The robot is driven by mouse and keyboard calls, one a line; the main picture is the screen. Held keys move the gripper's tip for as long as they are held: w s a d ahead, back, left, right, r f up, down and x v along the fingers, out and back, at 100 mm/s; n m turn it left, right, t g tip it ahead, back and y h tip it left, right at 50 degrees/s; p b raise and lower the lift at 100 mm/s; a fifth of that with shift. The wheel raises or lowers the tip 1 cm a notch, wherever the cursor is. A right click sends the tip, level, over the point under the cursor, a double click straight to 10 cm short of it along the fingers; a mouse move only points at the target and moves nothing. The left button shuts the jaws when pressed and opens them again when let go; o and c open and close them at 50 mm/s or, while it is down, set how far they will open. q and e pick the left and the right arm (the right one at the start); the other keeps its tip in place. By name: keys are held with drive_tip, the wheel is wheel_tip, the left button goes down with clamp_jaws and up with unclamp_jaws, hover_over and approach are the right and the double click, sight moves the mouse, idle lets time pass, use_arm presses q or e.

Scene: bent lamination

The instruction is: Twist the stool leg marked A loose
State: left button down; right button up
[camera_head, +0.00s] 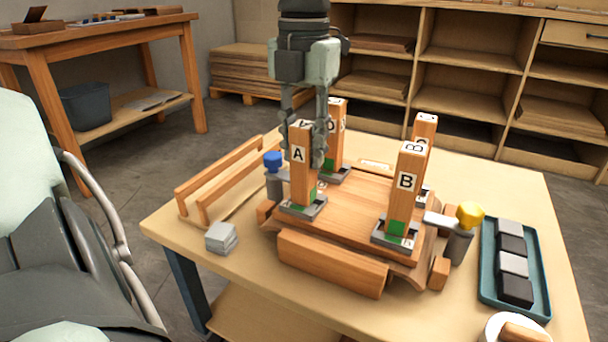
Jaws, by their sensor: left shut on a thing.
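The stool (345,210) lies upside down on the workbench with its legs pointing up. The wooden leg marked A (303,182) stands upright in a grey metal socket at the stool's left front corner, with a green band near its foot. My left gripper (307,150) reaches down from above, its fingers on either side of leg A's upper part, shut on it. The leg marked B (407,195) stands at the right front corner. A leg marked D (336,135) stands behind A, partly hidden by my gripper. Another leg (424,130) stands behind B.
A blue-knobbed clamp (273,163) and a yellow-knobbed clamp (468,215) flank the stool. A wooden rack (222,175) and grey block (221,237) are left. The workbench's (185,235) left corner is bare.

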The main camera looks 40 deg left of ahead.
idle(0.3)
use_arm(q)
drive_tip(key=c, duration=0.6)
unclamp_jaws()
drive_tip(key=shift+r+p, duration=2.6)
drive_tip(key=shift+r, duration=0.9)
drive_tip(key=shift+s, duration=0.1)
